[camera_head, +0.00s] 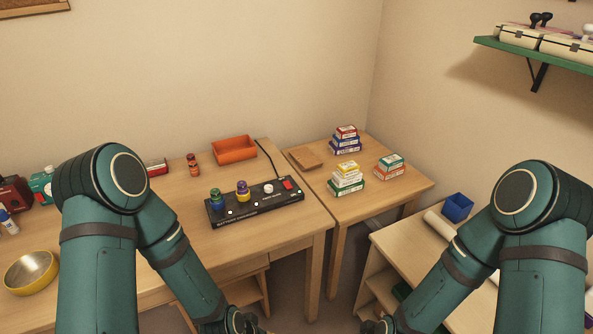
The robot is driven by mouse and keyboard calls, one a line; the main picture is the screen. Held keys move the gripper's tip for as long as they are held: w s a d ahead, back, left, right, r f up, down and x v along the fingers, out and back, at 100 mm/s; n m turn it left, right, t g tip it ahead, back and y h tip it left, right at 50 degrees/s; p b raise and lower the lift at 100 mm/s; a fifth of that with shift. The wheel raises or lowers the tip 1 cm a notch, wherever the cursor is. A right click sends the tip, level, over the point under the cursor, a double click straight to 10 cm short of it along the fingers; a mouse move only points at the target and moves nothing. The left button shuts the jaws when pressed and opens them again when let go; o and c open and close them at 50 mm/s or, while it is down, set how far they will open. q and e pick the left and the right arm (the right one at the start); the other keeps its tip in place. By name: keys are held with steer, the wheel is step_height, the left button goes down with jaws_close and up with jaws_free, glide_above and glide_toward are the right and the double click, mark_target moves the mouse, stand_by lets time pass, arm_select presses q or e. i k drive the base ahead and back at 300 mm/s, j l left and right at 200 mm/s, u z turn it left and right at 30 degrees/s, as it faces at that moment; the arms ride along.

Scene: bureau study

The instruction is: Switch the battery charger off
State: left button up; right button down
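The battery charger (262,207) is a long black box lying at a slant near the right end of the desk. A red switch (288,184) sits at its right end, with a small green light (299,191) beside it. A white knob (268,187) is left of the switch. A green-and-blue battery (216,199) and a purple-and-yellow battery (242,190) stand upright in the charger. My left gripper (243,323) and my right gripper (376,326) are low at the bottom edge, well away from the charger. Both are partly cut off, so their fingers are unclear.
An orange tray (234,149) and a red battery (193,165) are behind the charger. A side table (345,204) holds stacked small boxes. A yellow bowl (31,272) is at the desk's left. A blue bin (457,207) stands on the right shelf unit. The desk before the charger is clear.

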mark_target(288, 185)
steer(key=i+l, duration=0.55)
steer(key=l+u, duration=0.1)
steer(key=u, duration=1.35)
